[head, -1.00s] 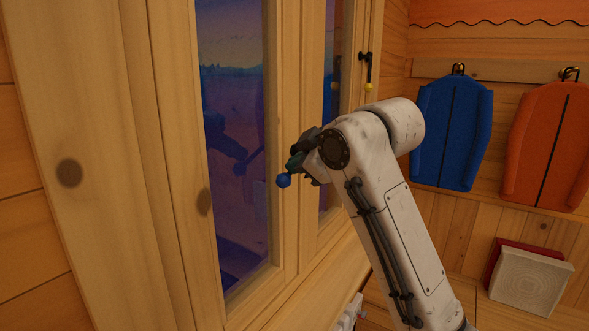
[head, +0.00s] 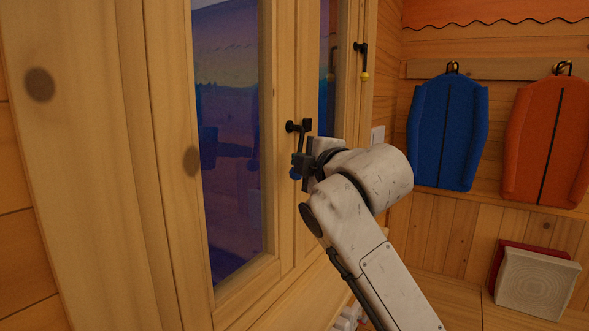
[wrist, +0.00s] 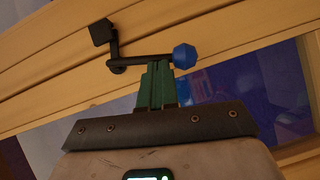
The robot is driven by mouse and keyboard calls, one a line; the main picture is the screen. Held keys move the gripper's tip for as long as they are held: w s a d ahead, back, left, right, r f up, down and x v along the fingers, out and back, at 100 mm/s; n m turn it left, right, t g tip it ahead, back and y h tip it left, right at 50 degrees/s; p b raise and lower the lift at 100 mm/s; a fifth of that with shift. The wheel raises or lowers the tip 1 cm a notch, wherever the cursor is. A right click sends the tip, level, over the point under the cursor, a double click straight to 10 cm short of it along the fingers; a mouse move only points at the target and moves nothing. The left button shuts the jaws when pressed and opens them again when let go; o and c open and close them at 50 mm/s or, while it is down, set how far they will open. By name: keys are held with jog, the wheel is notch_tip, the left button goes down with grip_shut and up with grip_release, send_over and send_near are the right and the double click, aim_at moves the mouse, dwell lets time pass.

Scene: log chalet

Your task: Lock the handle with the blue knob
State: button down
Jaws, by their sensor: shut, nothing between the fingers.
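The handle with the blue knob (head: 295,173) is on the window frame in the head view. Its black mount (head: 298,126) is above and the lever hangs down from it to the knob. My gripper (head: 306,160) is beside the lower lever, just right of the knob, partly hiding it. In the wrist view, the blue knob (wrist: 184,56) is at the lever's right end and the black mount (wrist: 100,32) is at upper left. My gripper's green fingers (wrist: 157,66) are shut and empty, their tips at the lever next to the knob. I cannot tell whether they touch it.
Another black handle with a yellow knob (head: 364,76) hangs down on the frame farther right. The window glass (head: 228,150) lies left of my gripper. A blue pad (head: 447,135) and an orange pad (head: 547,140) hang on the right wall.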

jog(key=shift+w+d+f+n+t+b, duration=0.3)
jog(key=shift+w+d+f+n+b, duration=0.1)
jog(key=shift+w+n, duration=0.15)
dwell(0.4)
